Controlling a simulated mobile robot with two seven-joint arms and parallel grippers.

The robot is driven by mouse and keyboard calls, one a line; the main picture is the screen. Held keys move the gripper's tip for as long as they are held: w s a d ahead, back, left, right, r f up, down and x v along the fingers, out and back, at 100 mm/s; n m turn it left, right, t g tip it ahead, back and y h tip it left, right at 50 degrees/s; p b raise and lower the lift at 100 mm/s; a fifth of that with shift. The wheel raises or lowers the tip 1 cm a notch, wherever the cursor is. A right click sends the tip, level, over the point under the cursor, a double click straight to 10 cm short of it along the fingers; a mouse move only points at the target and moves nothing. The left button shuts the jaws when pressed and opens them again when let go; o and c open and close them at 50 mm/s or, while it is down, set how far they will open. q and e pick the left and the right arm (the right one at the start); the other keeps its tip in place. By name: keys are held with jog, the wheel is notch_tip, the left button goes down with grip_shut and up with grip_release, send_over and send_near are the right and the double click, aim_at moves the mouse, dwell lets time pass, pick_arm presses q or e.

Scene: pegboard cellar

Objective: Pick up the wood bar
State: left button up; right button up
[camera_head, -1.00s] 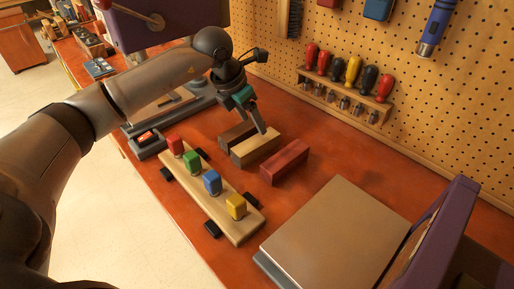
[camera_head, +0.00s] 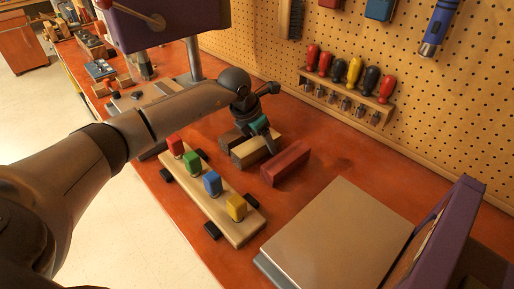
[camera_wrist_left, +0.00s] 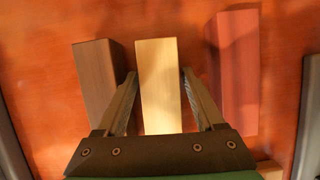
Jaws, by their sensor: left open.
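Three wood bars lie side by side on the bench: a dark brown bar (camera_head: 232,137), a pale bar (camera_head: 249,153) and a red bar (camera_head: 286,163). They also show in the left wrist view as dark brown (camera_wrist_left: 99,75), pale (camera_wrist_left: 158,95) and red (camera_wrist_left: 238,70). My left gripper (camera_head: 266,143) is open over the pale bar. In the left wrist view its fingers (camera_wrist_left: 158,76) stand on either side of the pale bar, with a gap on each side. My right gripper is not in view.
A wooden board with coloured blocks (camera_head: 220,205) lies in front of the bars. A screwdriver rack (camera_head: 345,100) hangs on the pegboard behind. Bare bench lies right of the red bar.

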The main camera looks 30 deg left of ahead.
pick_arm(q)
jog(key=shift+f, duration=0.25)
dwell(0.3)
jog(key=shift+c, duration=0.3)
grip_shut()
dwell(0.3)
